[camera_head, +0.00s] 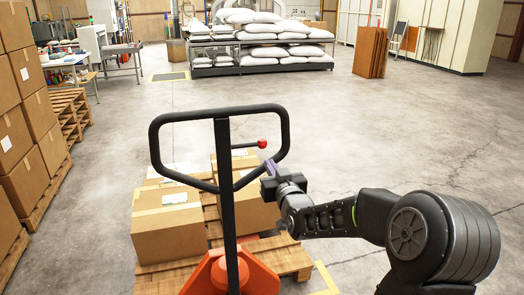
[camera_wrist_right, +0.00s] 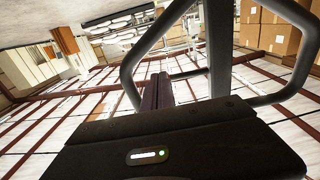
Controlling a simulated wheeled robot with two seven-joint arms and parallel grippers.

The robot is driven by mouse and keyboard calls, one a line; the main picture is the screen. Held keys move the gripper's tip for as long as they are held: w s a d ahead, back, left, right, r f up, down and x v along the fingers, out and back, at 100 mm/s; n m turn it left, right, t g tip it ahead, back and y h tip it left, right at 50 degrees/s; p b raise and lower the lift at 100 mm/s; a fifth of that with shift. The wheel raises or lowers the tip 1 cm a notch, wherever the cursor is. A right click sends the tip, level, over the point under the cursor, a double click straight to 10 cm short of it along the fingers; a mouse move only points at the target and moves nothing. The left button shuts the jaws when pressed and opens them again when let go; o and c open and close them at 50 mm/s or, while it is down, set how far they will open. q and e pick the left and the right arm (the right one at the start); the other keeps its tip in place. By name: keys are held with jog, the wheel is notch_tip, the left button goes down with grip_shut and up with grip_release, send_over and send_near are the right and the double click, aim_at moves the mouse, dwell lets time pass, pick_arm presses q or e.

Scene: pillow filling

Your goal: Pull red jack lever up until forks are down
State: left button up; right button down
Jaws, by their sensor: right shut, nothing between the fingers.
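The pallet jack's black handle loop (camera_head: 153,150) stands upright in front of me in the head view. The red knob of the jack lever (camera_head: 263,144) shows inside the loop, right of the central bar. The jack's orange body (camera_head: 262,281) is at the bottom. My right gripper (camera_head: 271,166) is shut and empty, at the right side of the loop just below the red knob. In the right wrist view its fingers (camera_wrist_right: 157,92) point toward the black handle frame (camera_wrist_right: 219,50); the red knob does not show there. Whether it touches the handle, I cannot tell. My left gripper is not in view. The forks are hidden.
Cardboard boxes (camera_head: 168,222) sit on a wooden pallet (camera_head: 292,258) beyond the handle. Stacked boxes (camera_head: 22,130) on pallets line the left. White pillows (camera_head: 268,53) fill a rack at the back. The floor to the right is clear.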

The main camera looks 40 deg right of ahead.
aim_at(264, 145)
jog(key=shift+x, duration=4.7)
jog(key=shift+r, duration=0.2)
jog(key=shift+r+p, duration=0.45)
jog(key=shift+r, duration=1.1)
jog(key=shift+f, duration=0.15)
jog(key=shift+f+b, duration=1.7)
jog(key=shift+b, duration=0.6)
